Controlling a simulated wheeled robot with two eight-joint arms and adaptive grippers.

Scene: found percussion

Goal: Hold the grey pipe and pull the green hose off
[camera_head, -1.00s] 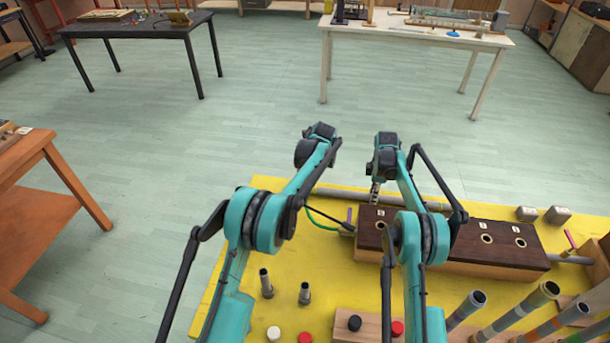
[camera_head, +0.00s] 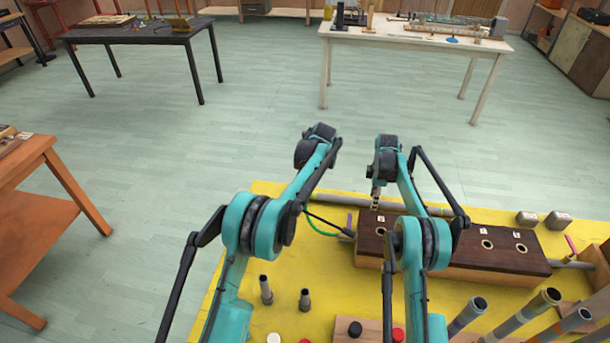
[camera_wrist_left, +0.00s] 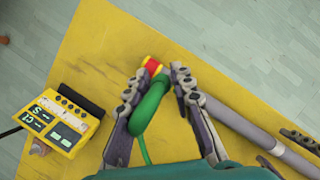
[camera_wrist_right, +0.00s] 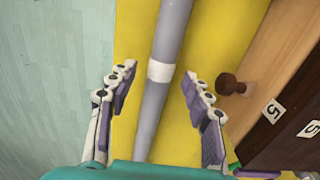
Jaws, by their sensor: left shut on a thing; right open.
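The grey pipe (camera_head: 345,199) lies along the far edge of the yellow table; it also shows in the left wrist view (camera_wrist_left: 243,125). In the right wrist view the pipe (camera_wrist_right: 172,35), with a white band, runs between the spread fingers of my right gripper (camera_wrist_right: 158,82), with gaps on both sides. The green hose (camera_head: 322,229) curves below the pipe's left end. In the left wrist view my left gripper (camera_wrist_left: 158,75) is shut on the green hose (camera_wrist_left: 148,103), near its red and yellow end. My arm hides this gripper in the head view.
A dark-topped wooden box (camera_head: 470,232) with round holes lies close in front of the pipe; its brown knob (camera_wrist_right: 230,85) is near my right gripper's finger. A yellow device (camera_wrist_left: 58,120) sits left of the hose. Upright tubes (camera_head: 468,312) stand front right.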

